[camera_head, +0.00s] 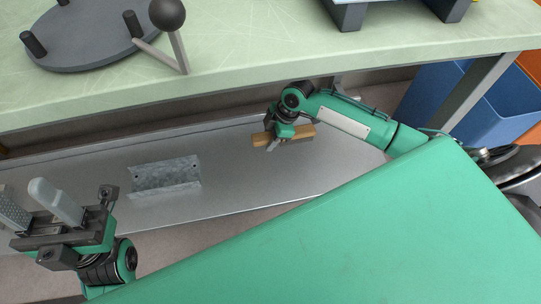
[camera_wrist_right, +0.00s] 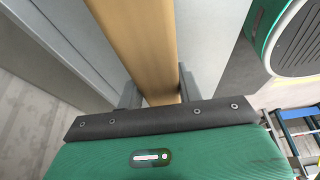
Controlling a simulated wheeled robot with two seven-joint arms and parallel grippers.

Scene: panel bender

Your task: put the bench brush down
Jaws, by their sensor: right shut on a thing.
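The bench brush (camera_head: 302,131) shows as a light wooden bar over the grey lower shelf. My right gripper (camera_head: 275,143) is shut on it near its middle. In the right wrist view the brush's wooden back (camera_wrist_right: 143,45) runs between the two fingers (camera_wrist_right: 158,95). Its bristles cannot be made out, and I cannot tell whether it touches the shelf. My left gripper (camera_head: 38,207) is at the lower left, its fingers apart with nothing between them.
The grey metal shelf (camera_head: 250,185) lies below the pale green bench top (camera_head: 250,40). A bent metal piece (camera_head: 165,176) lies on the shelf, left of the brush. Blue bins (camera_head: 425,95) stand at the right. The shelf between metal piece and brush is clear.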

